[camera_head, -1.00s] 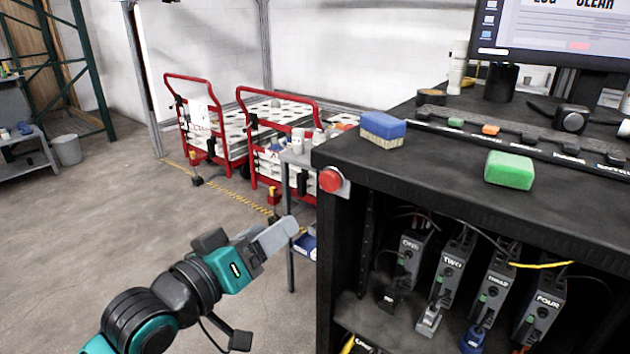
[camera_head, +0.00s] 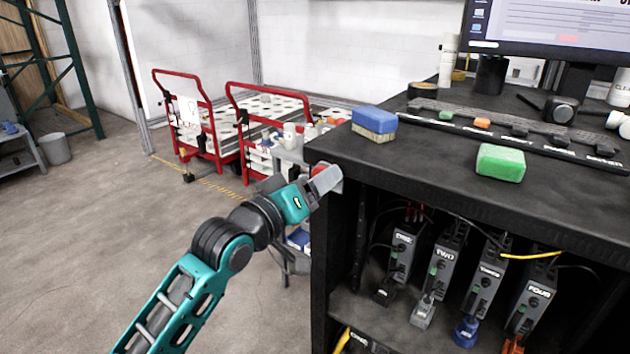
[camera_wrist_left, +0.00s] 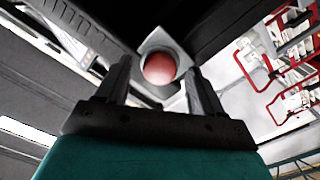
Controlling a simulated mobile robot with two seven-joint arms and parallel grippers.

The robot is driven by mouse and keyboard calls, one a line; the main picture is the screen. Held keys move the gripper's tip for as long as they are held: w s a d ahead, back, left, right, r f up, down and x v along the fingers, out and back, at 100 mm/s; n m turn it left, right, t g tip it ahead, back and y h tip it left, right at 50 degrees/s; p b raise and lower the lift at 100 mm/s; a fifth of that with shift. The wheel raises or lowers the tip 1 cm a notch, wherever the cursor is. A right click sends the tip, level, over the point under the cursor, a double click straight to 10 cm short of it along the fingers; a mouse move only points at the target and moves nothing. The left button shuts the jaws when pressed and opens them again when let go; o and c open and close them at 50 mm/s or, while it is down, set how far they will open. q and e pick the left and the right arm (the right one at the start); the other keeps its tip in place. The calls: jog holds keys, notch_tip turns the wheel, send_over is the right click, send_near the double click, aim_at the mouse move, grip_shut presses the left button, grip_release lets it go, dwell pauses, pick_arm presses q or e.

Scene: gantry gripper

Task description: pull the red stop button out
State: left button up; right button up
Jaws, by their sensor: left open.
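The red stop button (camera_wrist_left: 159,68) sits in a light grey square housing (camera_wrist_left: 178,50) in the left wrist view. In the head view only a bit of the red button (camera_head: 320,168) shows, at the left front corner of the black bench; my gripper hides most of it. My left gripper (camera_head: 325,180) is at the button. In the left wrist view its two fingers (camera_wrist_left: 158,88) stand apart, one on each side of the button in the picture. I cannot tell whether they touch it. My right gripper is not in view.
The black bench (camera_head: 420,170) carries a blue brush (camera_head: 374,122), a green sponge (camera_head: 501,162) and a monitor. Several grey labelled modules with cables stand on its shelf. Red-framed carts (camera_head: 185,110) stand behind to the left. The floor at left is clear.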

pick_arm(q)
jog(key=shift+w+d, duration=0.2)
jog(key=shift+w, duration=0.05)
jog(key=shift+c, duration=0.3)
grip_shut()
